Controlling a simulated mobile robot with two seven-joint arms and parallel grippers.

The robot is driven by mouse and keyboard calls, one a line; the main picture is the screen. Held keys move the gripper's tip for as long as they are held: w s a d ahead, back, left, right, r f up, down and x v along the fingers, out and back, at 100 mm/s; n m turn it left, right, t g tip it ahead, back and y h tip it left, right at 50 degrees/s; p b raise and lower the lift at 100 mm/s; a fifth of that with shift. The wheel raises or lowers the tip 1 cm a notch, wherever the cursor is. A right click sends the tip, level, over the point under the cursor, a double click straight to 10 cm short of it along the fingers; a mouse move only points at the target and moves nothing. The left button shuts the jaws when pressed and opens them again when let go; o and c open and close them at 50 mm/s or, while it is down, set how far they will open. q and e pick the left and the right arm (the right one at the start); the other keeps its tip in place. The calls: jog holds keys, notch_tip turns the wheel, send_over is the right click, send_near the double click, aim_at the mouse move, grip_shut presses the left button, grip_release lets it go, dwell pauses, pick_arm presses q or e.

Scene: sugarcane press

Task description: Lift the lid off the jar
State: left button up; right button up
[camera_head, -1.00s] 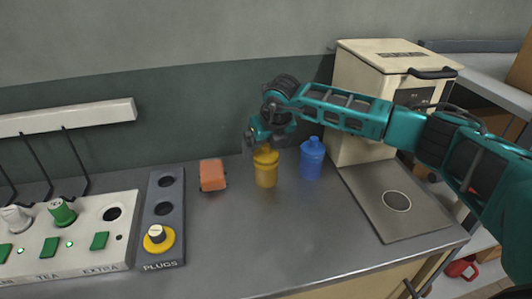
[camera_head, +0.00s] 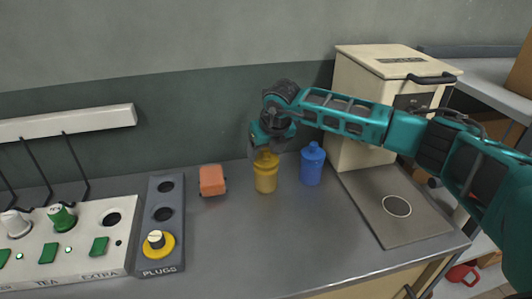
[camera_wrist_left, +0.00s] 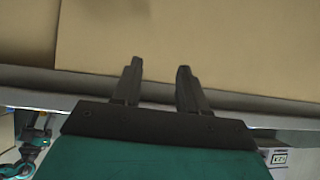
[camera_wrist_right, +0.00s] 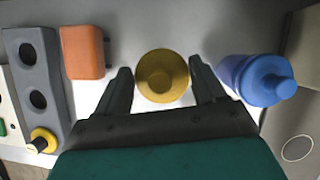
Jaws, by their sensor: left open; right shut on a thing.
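The yellow jar (camera_head: 266,181) stands upright on the grey worktop, with its yellow lid (camera_wrist_right: 161,75) on top. My right gripper (camera_head: 267,154) points down over the jar and is shut on the lid. In the right wrist view the lid lies between the two fingers (camera_wrist_right: 162,82). The lid appears seated on the jar; the wrist camera looks down on it, so the seam is hidden. My left gripper (camera_wrist_left: 160,66) is open and empty, in front of a plain beige surface, and is out of the head view.
The dark plug holder (camera_head: 150,212) and control panel (camera_head: 72,243) are further left. A beige machine (camera_head: 362,100) stands behind right. The front worktop is clear.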

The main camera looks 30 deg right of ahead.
aim_at(265, 150)
notch_tip(265, 150, up, 20)
jog(key=s+a+f+n+g+y+b, duration=0.25)
jog(key=s+a+f+n, duration=0.25)
jog(key=s+a+n, duration=0.35)
jog(key=s+a+f+n+g+y+b, duration=0.2)
jog(key=s+a+f+n+y+b, duration=0.15)
jog(key=s+a+n, duration=0.5)
jog(key=shift+n+h, duration=0.5)
jog(key=f, duration=1)
jog(key=f+b, duration=0.1)
jog(key=f, duration=0.4)
jog(key=shift+a+f, duration=0.1)
jog(key=shift+a, duration=0.3)
notch_tip(265, 150, down, 4)
jog(key=shift+f+b, duration=0.25)
jog(key=shift+b, duration=0.1)
pick_arm(q)
jog(key=shift+h, duration=0.4)
jog(key=f, duration=0.2)
jog(key=d+f, duration=0.1)
jog(key=f, duration=0.1)
jog(key=shift+w+d, duration=0.1)
jog(key=shift+d, duration=0.05)
pick_arm(e)
jog(key=shift+f, duration=0.3)
